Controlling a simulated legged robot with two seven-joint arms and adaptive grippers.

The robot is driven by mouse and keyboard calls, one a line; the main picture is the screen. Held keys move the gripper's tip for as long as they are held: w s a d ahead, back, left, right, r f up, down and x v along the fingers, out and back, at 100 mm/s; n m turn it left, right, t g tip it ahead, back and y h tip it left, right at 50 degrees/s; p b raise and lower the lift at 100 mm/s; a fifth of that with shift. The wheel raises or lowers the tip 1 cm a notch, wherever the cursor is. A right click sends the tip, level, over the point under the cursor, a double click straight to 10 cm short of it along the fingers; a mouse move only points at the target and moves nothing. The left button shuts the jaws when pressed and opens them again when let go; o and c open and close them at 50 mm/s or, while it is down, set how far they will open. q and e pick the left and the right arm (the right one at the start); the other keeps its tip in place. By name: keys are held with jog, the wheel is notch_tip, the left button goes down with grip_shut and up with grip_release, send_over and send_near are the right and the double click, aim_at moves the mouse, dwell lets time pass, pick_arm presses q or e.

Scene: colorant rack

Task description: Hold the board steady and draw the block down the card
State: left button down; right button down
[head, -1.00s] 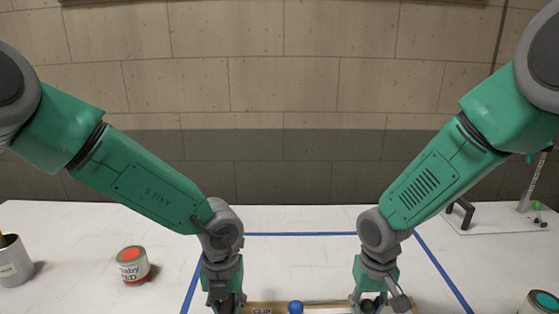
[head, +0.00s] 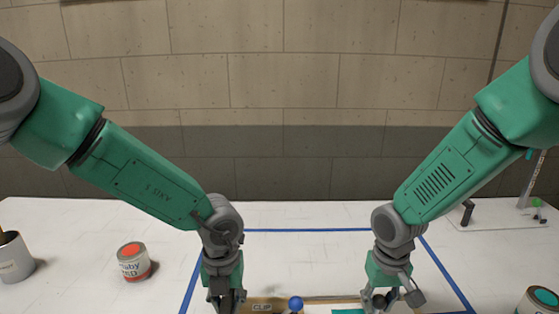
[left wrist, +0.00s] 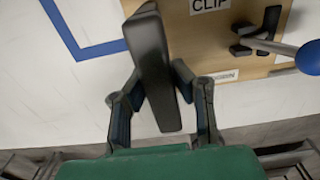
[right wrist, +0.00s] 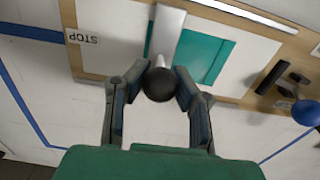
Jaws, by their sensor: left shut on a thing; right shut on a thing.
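The wooden board (head: 320,300) lies at the bottom edge of the head view, mostly cut off. In the left wrist view, my left gripper (left wrist: 157,98) is shut on a dark bar-shaped handle (left wrist: 152,60) at the board's end, beside the CLIP label (left wrist: 210,4). My right gripper (right wrist: 157,92) is shut on the round black knob (right wrist: 158,84) of a silver block (right wrist: 168,35). The block stands on the white card (right wrist: 110,45), with a teal area (right wrist: 205,55) beside it towards the clip. A STOP label (right wrist: 82,38) lies at the card's other end.
The clip lever has a blue ball (head: 295,303). Blue tape (head: 310,230) marks the white table around the board. A red paint can (head: 133,262) and a metal pot (head: 14,258) stand left. A teal paint can (head: 540,300) stands right, below a rig (head: 500,212).

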pick_arm(q)
jog(key=shift+a, duration=0.15)
pick_arm(e)
jog(key=shift+d, duration=0.15)
jog(key=shift+d, duration=1.05)
jog(key=shift+d, duration=1.25)
jog(key=c, duration=1.3)
grip_release()
jog(key=shift+a+r, duration=0.1)
jog(key=shift+r, duration=0.05)
